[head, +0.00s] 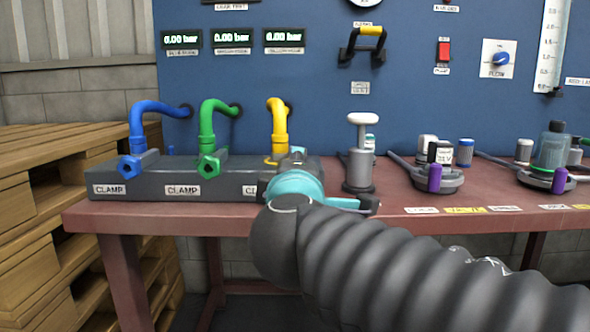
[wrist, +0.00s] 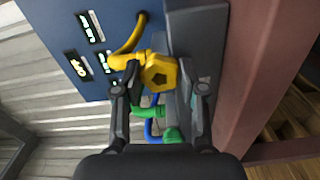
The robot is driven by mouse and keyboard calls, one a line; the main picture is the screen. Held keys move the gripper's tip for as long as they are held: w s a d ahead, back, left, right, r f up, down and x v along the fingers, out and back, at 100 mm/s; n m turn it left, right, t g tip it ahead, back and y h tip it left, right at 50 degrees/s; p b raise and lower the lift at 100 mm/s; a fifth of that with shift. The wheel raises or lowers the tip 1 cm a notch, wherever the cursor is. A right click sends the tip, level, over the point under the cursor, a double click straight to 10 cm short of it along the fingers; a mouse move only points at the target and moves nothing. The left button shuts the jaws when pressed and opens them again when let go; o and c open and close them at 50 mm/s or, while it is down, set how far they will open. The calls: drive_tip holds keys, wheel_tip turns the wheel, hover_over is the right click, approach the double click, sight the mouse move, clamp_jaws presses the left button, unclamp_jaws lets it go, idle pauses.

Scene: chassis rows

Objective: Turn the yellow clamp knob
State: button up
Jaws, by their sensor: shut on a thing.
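The yellow clamp knob (wrist: 160,72), with a dark five-sided recess in its face, shows in the wrist view between the two fingers of my gripper (wrist: 163,80). The gripper is shut on it. A yellow hose (wrist: 128,38) runs from its fitting into the blue panel. In the head view my gripper (head: 297,155) is at the right end of the grey clamp block (head: 225,172), below the yellow hose (head: 278,125). My wrist hides the yellow knob there.
Green (head: 208,165) and blue (head: 131,166) clamp knobs sit left on the same block. A white-topped plunger (head: 360,150) stands close right of my gripper. Purple-handled holders (head: 434,178) lie further right on the red bench (head: 400,196). Wooden pallets (head: 60,215) stand at left.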

drive_tip(key=m, duration=0.4)
drive_tip(key=shift+m, duration=0.3)
drive_tip(key=m, duration=0.4)
drive_tip(key=shift+m, duration=0.3)
drive_tip(key=o, duration=1.1)
drive_tip(key=shift+o, duration=0.2)
drive_tip(key=shift+s, duration=0.1)
drive_tip(key=s, duration=1.1)
drive_tip(key=shift+s+a, duration=0.2)
drive_tip(key=shift+s, duration=0.2)
